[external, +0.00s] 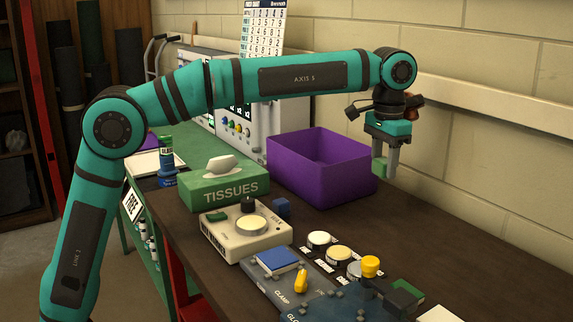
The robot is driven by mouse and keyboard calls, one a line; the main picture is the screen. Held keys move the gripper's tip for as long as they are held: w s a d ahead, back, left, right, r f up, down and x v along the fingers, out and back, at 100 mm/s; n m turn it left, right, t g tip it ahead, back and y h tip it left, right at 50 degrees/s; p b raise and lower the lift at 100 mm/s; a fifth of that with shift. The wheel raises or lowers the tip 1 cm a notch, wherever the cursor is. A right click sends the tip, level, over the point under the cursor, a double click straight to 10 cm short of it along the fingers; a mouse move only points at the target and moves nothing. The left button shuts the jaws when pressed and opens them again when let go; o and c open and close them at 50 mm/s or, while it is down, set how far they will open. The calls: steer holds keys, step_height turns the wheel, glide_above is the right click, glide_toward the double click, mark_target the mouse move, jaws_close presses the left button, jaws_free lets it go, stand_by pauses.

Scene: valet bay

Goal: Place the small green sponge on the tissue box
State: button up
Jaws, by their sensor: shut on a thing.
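My gripper (385,172) is shut on a small green block, which looks like the small green sponge (379,168). It holds the sponge in the air at the right end of the purple bin, above the table. The fingers hide part of the sponge. The green tissue box (234,193), marked TISSUES, stands on the table left of the purple bin, with a white tissue sticking out of its top. My gripper is well to the right of the tissue box and apart from it.
An open purple bin (316,183) stands between my gripper and the tissue box. A cream device (236,239), a small blue block (282,207), a control panel (300,300) and several round buttons (319,239) fill the front. Bare table (440,225) lies at right.

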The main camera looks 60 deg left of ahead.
steer(key=s+a+r, duration=0.1)
steer(key=s+a, duration=0.2)
steer(key=a, duration=0.3)
steer(key=s+a+r+n, duration=0.1)
steer(key=s+a+r, duration=0.15)
steer(key=a, duration=0.45)
steer(key=s+a+r, duration=0.1)
steer(key=s+a, duration=0.3)
steer(key=a, duration=0.2)
glide_toward(223, 173)
steer(key=shift+n, duration=0.4)
steer(key=shift+f, duration=3.2)
steer(key=shift+f, duration=0.15)
steer(key=o, duration=0.9)
steer(key=shift+o, duration=0.2)
step_height(223, 173, up, 12)
steer(key=shift+s, duration=0.1)
